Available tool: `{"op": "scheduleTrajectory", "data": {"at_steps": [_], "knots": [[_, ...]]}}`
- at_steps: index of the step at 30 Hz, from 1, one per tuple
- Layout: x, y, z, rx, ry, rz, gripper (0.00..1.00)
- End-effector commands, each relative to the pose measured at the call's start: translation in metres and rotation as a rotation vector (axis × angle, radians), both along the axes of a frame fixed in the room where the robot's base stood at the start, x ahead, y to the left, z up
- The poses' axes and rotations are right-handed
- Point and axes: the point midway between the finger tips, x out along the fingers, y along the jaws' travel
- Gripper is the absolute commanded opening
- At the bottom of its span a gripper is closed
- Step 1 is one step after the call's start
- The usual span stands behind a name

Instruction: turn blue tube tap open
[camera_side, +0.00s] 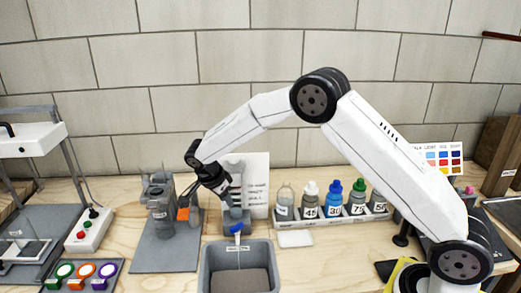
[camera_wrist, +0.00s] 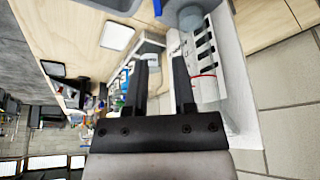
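The blue tap (camera_side: 237,229) sits at the lower end of an upright tube (camera_side: 237,183) with dark level marks, above a grey bin (camera_side: 206,272). My gripper (camera_side: 221,192) is beside the tube's left side in the side view, higher than the tap. In the wrist view my gripper (camera_wrist: 163,75) has its two dark fingers spread, with nothing clearly between them. The marked tube (camera_wrist: 205,65) lies just right of the right finger there. Whether a finger touches the tube I cannot tell.
A rack of bottles (camera_side: 350,215) with coloured caps stands right of the tube. A grey apparatus (camera_side: 160,210) with an orange part (camera_side: 183,214) stands left. A white card (camera_side: 258,185) is behind the tube. A white tile (camera_side: 295,239) lies right of the bin.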

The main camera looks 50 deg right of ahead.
Motion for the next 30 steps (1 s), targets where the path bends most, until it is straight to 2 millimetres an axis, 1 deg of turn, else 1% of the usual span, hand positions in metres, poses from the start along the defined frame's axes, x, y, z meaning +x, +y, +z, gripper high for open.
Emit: {"op": "scheduleTrajectory", "data": {"at_steps": [1, 2, 3, 10, 14, 23, 26, 30], "knots": [[0.000, -0.001, 0.004, -0.013, 0.005, -0.021, 0.32], [-0.001, -0.001, 0.002, -0.018, 0.008, -0.030, 0.32], [-0.002, -0.001, -0.009, -0.017, 0.012, -0.027, 0.32], [-0.001, -0.001, -0.040, -0.014, 0.008, -0.024, 0.32], [-0.001, -0.001, -0.046, -0.014, 0.006, -0.023, 0.32], [-0.001, -0.003, -0.051, -0.013, 0.006, -0.023, 0.32], [-0.002, -0.005, -0.056, -0.014, 0.007, -0.023, 0.32], [-0.002, -0.010, -0.069, -0.013, 0.008, -0.023, 0.32]]}}
